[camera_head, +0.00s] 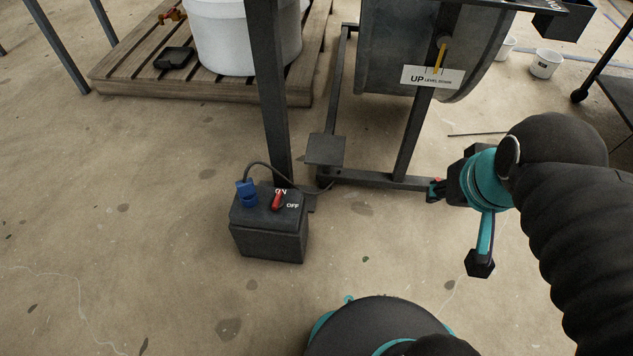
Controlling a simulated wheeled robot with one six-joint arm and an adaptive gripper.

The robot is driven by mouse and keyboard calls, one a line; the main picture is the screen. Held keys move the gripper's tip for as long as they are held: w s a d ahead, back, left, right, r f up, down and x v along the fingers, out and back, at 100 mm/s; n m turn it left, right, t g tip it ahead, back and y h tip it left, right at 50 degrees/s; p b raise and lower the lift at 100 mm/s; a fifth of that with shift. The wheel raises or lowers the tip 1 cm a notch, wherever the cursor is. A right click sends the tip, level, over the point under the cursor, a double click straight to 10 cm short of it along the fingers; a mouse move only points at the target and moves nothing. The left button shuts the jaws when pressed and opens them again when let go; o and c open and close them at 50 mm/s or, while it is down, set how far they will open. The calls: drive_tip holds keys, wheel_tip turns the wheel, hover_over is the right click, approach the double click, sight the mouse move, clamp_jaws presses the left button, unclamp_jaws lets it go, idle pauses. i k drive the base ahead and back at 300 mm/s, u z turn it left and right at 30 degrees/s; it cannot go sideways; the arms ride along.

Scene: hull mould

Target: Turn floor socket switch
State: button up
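The floor socket (268,235) is a dark grey box standing on the concrete floor, left of centre. Its top carries a red switch lever (277,201) between the labels ON and OFF. The lever appears to point up towards ON. A blue plug (246,193) sits at the left of the top, with a dark cable running right from it. My gripper (437,190) is at the right, well apart from the socket and pointing left. Its small dark and red end is too small to tell open from shut.
A dark metal post (267,90) stands right behind the socket. A metal frame (375,180) with a curved grey tank (410,50) stands behind, to the right. A wooden pallet (125,75) bears a white tub (228,40). The floor left of and before the socket is clear.

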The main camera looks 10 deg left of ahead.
sight(278, 203)
drive_tip(key=z, duration=0.9)
drive_tip(key=k, duration=0.85)
drive_tip(key=u, duration=1.45)
drive_tip(key=i, duration=0.5)
drive_tip(key=u, duration=0.05)
